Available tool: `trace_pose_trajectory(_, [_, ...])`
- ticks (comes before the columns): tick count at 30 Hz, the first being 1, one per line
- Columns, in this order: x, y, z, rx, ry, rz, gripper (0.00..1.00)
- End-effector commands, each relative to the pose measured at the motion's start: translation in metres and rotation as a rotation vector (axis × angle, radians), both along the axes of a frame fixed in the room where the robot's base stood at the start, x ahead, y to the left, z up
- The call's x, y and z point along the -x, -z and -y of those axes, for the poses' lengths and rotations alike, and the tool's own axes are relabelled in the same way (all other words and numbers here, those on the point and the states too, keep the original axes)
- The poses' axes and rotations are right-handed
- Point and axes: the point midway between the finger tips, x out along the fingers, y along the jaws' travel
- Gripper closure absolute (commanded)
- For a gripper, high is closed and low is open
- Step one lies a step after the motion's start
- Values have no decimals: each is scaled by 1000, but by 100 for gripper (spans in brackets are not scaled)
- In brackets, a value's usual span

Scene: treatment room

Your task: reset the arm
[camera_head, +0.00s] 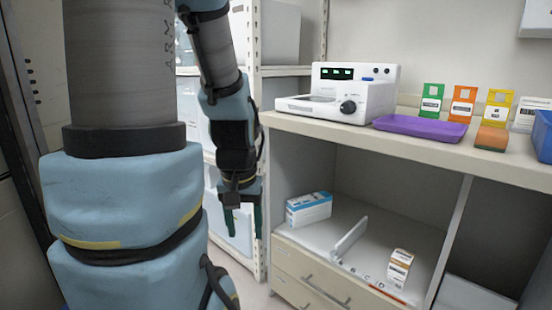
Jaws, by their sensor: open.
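My arm fills the left of the head view, in grey and light blue covers. My gripper (243,217) hangs at the end of it with its fingers pointing down. Its two dark green fingers are apart, and nothing shows between them. It is in front of the white shelving, to the left of the cabinet, and appears clear of the counter.
A counter (405,145) on the right bears a white device (345,95), a purple tray (420,127), several coloured cards and a blue bin (543,135). Below are a blue-white box (309,209), an orange-white box (399,268) and a divider (350,238). White shelving (256,150) stands behind my gripper.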

Motion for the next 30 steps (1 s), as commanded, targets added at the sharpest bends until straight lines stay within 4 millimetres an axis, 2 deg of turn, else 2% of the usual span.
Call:
trace_pose_trajectory(1, [0, -34, 0, 0, 0, 0, 41])
trace_pose_trajectory(12, [0, -147, 0, 0, 1, 1, 41])
trace_pose_trajectory(18, [0, -200, 0, 0, 1, 1, 41])
trace_pose_trajectory(24, [0, -224, 0, 0, 1, 0, 41])
trace_pose_trajectory(30, [0, -225, 0, 0, 1, 1, 41])
